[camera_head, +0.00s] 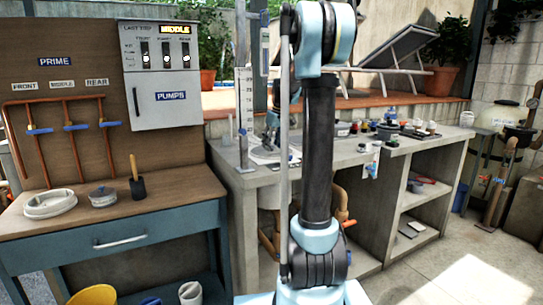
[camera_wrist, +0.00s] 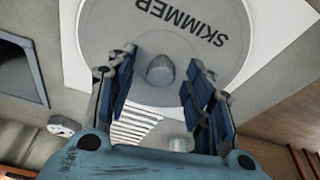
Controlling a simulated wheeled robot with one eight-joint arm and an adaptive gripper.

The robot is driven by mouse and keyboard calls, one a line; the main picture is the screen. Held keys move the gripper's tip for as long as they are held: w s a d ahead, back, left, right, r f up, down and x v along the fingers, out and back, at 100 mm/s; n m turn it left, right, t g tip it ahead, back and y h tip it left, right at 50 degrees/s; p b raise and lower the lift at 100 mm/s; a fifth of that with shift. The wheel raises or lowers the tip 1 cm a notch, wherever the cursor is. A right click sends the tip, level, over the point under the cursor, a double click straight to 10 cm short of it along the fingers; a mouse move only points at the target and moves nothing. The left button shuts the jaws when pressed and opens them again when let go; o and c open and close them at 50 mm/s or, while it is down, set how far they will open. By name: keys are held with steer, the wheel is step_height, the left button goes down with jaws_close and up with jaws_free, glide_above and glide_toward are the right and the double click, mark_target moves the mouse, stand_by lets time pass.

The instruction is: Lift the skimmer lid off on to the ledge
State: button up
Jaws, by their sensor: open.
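The skimmer lid (camera_wrist: 110,35) is a round grey disc marked SKIMMER, set in a white square surround (camera_wrist: 75,65), in the wrist view. A short round knob (camera_wrist: 160,69) stands at its middle. My gripper (camera_wrist: 160,58) is open, its blue-padded fingers on either side of the knob with a gap at each side. I cannot tell how far above the lid the fingertips are. In the head view my arm stands in front of the concrete counter (camera_head: 240,183).
Several small jars and bottles (camera_head: 390,130) stand on the counter to the right. A tall gauge post (camera_head: 243,110) rises at its left. The tiled ledge (camera_head: 420,99) runs behind.

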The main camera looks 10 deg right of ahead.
mark_target(272, 145)
steer(key=shift+f, duration=0.2)
jaws_close()
steer(key=shift+r, duration=0.1)
step_height(272, 145, up, 10)
stand_by(0.6)
